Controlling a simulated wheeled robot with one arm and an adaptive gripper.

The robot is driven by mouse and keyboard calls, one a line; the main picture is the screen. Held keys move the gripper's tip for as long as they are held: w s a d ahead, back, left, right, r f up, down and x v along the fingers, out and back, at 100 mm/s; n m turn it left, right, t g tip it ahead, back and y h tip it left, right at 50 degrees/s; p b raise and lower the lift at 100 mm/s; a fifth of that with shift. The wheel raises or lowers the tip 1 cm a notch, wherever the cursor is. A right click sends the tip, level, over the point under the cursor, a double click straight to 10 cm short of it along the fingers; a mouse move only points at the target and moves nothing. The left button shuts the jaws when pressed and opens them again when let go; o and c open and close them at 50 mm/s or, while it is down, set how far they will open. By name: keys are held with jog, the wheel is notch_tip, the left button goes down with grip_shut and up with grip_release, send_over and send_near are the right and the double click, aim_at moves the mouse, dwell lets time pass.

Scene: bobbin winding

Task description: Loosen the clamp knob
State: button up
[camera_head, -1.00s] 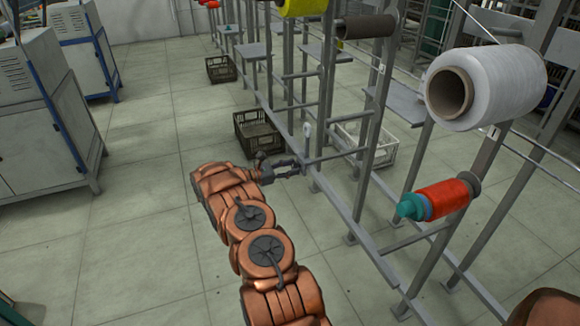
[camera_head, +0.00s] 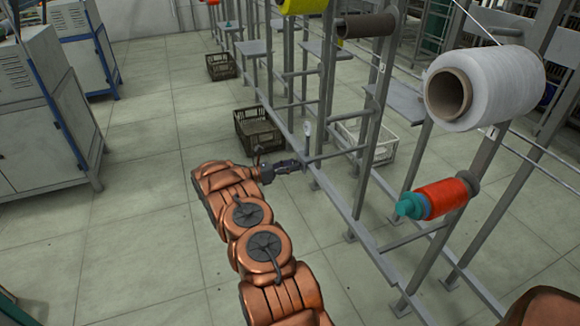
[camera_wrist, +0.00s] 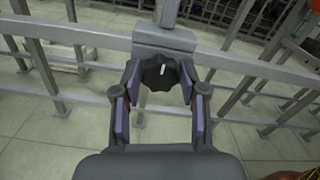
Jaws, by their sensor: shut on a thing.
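The clamp knob (camera_wrist: 158,75) is black and lobed, with a white mark pointing up in the wrist view. It sits on a grey clamp block (camera_wrist: 165,38) on the frame's rail. My gripper (camera_wrist: 160,82) has its two fingers on either side of the knob, shut on it. In the head view my gripper (camera_head: 294,165) reaches the low rail of the rack, beside the small upright post (camera_head: 307,132). The knob is too small to make out there.
Grey rack posts (camera_head: 375,130) stand right of my arm. A dark crate (camera_head: 258,135) and a pale crate (camera_head: 375,145) are on the floor nearby. A white thread spool (camera_head: 500,85) and a red bobbin (camera_head: 442,197) hang nearer.

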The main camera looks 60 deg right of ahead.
jog(key=o, duration=1.1)
jog(key=shift+o, duration=0.2)
jog(key=v, duration=1.2)
